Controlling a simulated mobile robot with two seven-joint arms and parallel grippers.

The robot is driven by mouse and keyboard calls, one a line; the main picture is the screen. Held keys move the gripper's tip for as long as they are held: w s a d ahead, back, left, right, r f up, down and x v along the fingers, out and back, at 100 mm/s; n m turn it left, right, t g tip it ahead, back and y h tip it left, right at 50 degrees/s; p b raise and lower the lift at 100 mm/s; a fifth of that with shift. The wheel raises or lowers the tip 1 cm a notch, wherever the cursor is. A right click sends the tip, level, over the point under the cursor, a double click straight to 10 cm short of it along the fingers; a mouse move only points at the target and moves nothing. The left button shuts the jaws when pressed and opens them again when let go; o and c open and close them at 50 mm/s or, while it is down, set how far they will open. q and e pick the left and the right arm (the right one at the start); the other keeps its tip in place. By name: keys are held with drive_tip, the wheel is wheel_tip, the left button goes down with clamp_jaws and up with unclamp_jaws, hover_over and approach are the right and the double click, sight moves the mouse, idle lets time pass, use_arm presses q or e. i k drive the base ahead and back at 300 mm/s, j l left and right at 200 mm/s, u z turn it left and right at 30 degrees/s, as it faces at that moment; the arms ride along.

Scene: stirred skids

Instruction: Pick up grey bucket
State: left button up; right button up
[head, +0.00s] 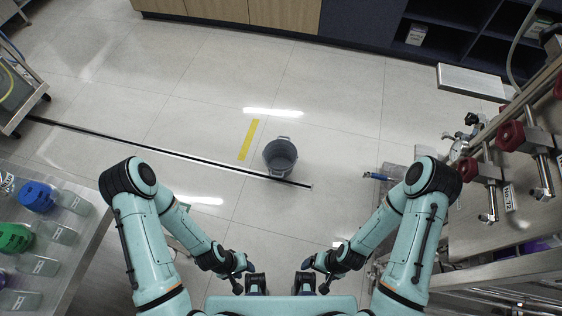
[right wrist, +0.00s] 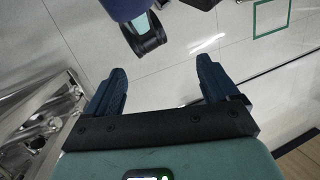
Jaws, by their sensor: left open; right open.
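The grey bucket (head: 280,156) stands on the tiled floor in the head view, in front of me near the middle. I look down into its open top, and a small handle shows on its rim. My left gripper (head: 256,284) and my right gripper (head: 310,283) are close to my body, well short of the bucket. In the right wrist view the right gripper's two dark fingers (right wrist: 160,85) are spread apart with nothing between them. The bucket does not clearly show in that view.
A bench with blue-capped (head: 36,196) and green-capped (head: 14,237) bottles stands at the left. A metal rig with red valve knobs (head: 510,135) stands at the right. A yellow strip (head: 248,140) and a dark floor line (head: 170,152) lie near the bucket. Floor around it is mostly clear.

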sight(280, 156)
drive_tip(key=i+l, duration=0.15)
drive_tip(key=i, duration=0.35)
drive_tip(key=i+l, duration=0.15)
drive_tip(key=i, duration=0.35)
drive_tip(key=i+u, duration=0.1)
drive_tip(key=u, duration=0.3)
drive_tip(key=i+l+u, duration=0.1)
drive_tip(key=u, duration=0.25)
drive_tip(key=i+u, duration=0.1)
drive_tip(key=u, duration=0.3)
